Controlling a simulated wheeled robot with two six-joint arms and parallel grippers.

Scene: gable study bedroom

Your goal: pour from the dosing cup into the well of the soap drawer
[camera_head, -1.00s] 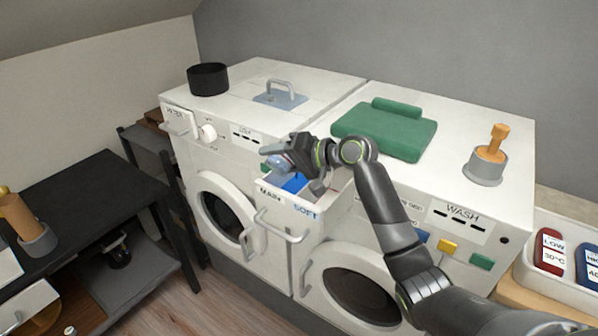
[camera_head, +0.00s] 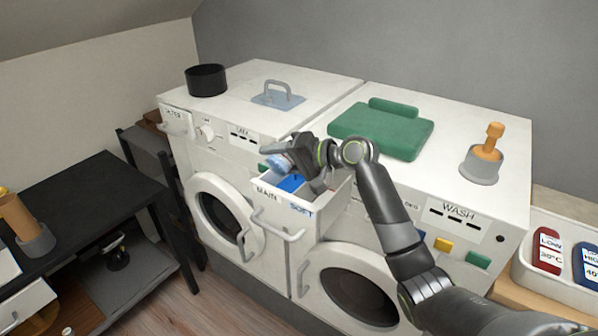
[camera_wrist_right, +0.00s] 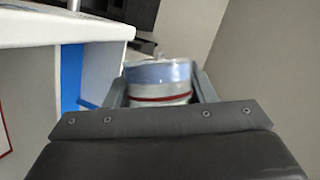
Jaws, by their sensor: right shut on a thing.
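The soap drawer (camera_head: 264,206) is pulled out from the right-hand machine, with its front marked MAIN and SOFT. Its inside shows a blue part (camera_head: 290,183). My right gripper (camera_head: 284,157) is over the drawer's left side, shut on the dosing cup (camera_head: 279,162), a small clear bluish cup. In the right wrist view the cup (camera_wrist_right: 158,82) sits between the fingers, with a red line around it and bluish content visible. Whether anything leaves the cup cannot be told. The drawer wall also shows in the wrist view (camera_wrist_right: 100,75). My left gripper is not in view.
A green folded cloth or pad (camera_head: 381,132) and a grey holder with an orange-handled tool (camera_head: 480,167) lie on the right machine. A black round pot (camera_head: 206,80) stands on the left machine. A white tray (camera_head: 560,283) is at right.

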